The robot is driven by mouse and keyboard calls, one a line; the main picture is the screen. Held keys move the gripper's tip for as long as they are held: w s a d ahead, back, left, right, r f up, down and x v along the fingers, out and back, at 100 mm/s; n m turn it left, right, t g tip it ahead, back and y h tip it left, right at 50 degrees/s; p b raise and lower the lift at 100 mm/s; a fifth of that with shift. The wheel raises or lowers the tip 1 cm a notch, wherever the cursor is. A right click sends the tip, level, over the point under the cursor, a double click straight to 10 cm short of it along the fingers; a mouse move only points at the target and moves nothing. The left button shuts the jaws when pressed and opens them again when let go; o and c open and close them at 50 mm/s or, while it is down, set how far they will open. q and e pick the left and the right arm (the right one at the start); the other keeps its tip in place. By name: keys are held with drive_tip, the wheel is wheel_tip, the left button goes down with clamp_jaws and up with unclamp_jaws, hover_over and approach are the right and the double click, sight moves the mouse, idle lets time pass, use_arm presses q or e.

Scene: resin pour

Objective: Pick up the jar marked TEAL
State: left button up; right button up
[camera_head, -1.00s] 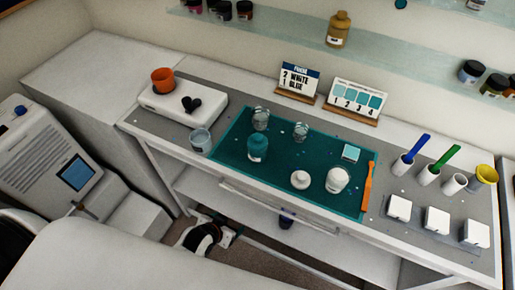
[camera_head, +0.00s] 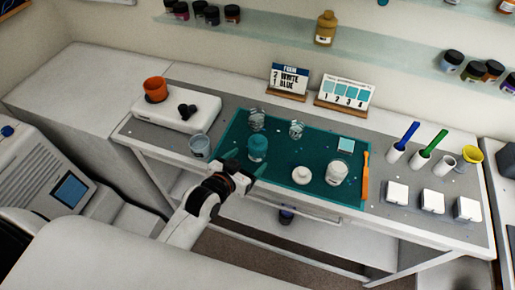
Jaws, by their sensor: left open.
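A teal jar (camera_head: 258,147) stands upright on the left part of the green mat (camera_head: 285,147). No lettering on it is readable at this size. My left gripper (camera_head: 246,163) is open and empty at the mat's front edge, just in front of and below the jar in the picture. Its two fingers point toward the jar, with the jar's base close to their tips. I cannot tell whether they touch it. My right gripper is not in view.
Clear cups (camera_head: 257,119) stand behind the jar and a grey cup (camera_head: 200,145) to its left. A white jar (camera_head: 338,172), a white lid-like disc (camera_head: 302,175) and an orange stick (camera_head: 365,178) are to the right. The mat's middle is mostly clear.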

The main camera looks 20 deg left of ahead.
sight(252, 156)
use_arm(q)
drive_tip(key=shift+p+x, duration=0.8)
drive_tip(key=shift+x, duration=2.5)
drive_tip(key=shift+s+f, duration=0.15)
drive_tip(key=c, duration=1.2)
drive_tip(key=shift+c, duration=0.4)
